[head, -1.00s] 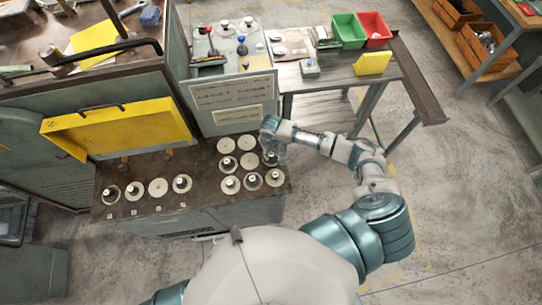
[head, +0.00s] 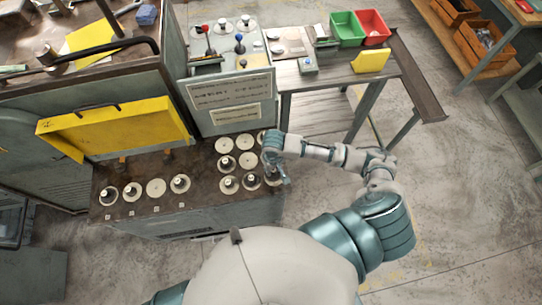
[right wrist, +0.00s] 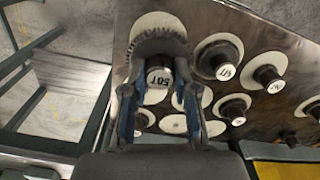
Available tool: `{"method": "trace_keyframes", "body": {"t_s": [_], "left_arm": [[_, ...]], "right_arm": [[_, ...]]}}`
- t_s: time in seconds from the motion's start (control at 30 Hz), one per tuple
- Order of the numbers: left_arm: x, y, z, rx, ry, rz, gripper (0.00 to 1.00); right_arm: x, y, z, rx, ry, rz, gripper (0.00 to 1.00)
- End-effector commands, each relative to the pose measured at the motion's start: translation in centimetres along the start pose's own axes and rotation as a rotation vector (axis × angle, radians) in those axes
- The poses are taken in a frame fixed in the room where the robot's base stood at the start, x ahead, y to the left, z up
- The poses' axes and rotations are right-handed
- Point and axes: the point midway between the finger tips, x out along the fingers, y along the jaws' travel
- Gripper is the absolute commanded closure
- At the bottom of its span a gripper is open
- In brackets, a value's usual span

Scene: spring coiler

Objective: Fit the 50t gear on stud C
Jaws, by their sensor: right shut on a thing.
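My right gripper (head: 275,178) is above the right edge of the bench, at the right end of the gear rows. In the right wrist view, the gripper (right wrist: 158,105) is shut on the hub of a gear marked 50T (right wrist: 159,77). Its grey toothed rim shows beyond the fingers, over a cream disc (right wrist: 165,22). I cannot tell whether the gear is clear of the bench. A row of several places stands at the bench's left, with small tags too small to read, so I cannot pick out stud C. My left gripper is not in view.
Other gears (right wrist: 218,58) with labelled hubs sit close beside the held one on the metal bench top (head: 135,207). A sign panel (head: 230,100) stands behind the gear rows. A table with green and red bins (head: 347,29) stands back right.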

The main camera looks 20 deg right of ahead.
Motion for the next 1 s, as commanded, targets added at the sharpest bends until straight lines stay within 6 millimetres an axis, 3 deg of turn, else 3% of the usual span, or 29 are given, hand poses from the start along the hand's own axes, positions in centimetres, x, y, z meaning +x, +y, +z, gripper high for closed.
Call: {"method": "trace_keyframes", "body": {"t_s": [0.2, 0.4, 0.57, 0.87, 1.0], "left_arm": [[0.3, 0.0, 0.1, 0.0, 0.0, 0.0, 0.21], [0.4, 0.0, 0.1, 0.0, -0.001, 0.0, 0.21], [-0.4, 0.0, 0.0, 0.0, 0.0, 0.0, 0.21], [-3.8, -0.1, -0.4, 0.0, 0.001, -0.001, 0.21], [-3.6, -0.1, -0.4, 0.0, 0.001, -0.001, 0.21]], "right_arm": [[-0.3, -1.4, 3.8, -0.002, -0.002, -0.001, 1.0], [-0.6, -2.2, 6.0, -0.001, -0.001, -0.001, 1.0], [-1.4, -2.4, 6.7, 0.001, 0.0, 0.0, 1.0], [-4.0, -2.5, 6.8, 0.001, 0.0, -0.001, 1.0], [-5.1, -2.5, 6.7, 0.0, 0.002, -0.002, 1.0]]}}
